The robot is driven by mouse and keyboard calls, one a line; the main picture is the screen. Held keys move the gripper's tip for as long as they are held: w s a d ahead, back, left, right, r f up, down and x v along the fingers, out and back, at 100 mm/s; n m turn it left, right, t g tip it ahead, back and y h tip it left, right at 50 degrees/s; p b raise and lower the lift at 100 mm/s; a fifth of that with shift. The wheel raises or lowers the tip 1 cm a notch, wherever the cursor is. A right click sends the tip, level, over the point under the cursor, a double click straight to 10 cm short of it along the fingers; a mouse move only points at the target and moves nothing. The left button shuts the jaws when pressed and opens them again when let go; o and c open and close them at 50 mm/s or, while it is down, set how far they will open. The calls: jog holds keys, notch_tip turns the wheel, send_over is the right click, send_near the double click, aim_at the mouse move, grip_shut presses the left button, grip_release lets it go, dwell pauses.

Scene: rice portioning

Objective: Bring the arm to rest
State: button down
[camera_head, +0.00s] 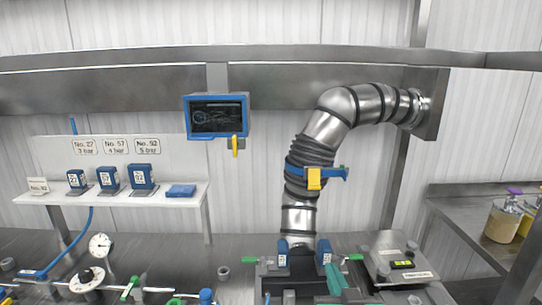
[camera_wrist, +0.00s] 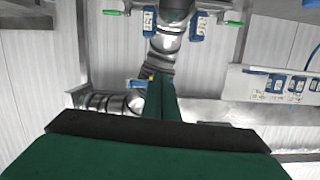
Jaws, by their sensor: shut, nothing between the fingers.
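My gripper (camera_wrist: 161,84) shows in the wrist view as two long dark green fingers, pressed together along their length. It is shut and holds nothing. The fingers reach up the middle of that view, and their tips overlap the metal duct (camera_wrist: 166,43) behind them. In the head view, a green piece at the bottom edge may be part of my gripper, but I cannot tell for sure. Most of my arm is out of view.
The duct with its blue clamp (camera_head: 305,172) rises above the bench (camera_head: 232,262). A white shelf (camera_head: 108,194) holds blue boxes. A scale-like device (camera_head: 400,258) stands right. Tubs (camera_head: 502,220) sit far right.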

jog(key=s+a+f+m, duration=0.1)
jog(key=s+a+f, duration=0.25)
jog(key=f, duration=0.45)
jog(key=s+a+f+m+h, duration=0.1)
jog(key=s+a+f, duration=0.1)
jog(key=s+f, duration=0.45)
jog(key=s+a+f+m, duration=0.1)
jog(key=s+a+f, duration=0.2)
jog(key=f, duration=0.7)
jog(key=s+a+f+n, duration=0.2)
jog(key=s, duration=1.1)
jog(key=s+a+f+n, duration=0.1)
jog(key=s+a+f, duration=0.1)
jog(key=s, duration=1)
jog(key=shift+s+a+n+y, duration=0.35)
jog(key=shift+a+n+y, duration=0.05)
jog(key=shift+a, duration=0.45)
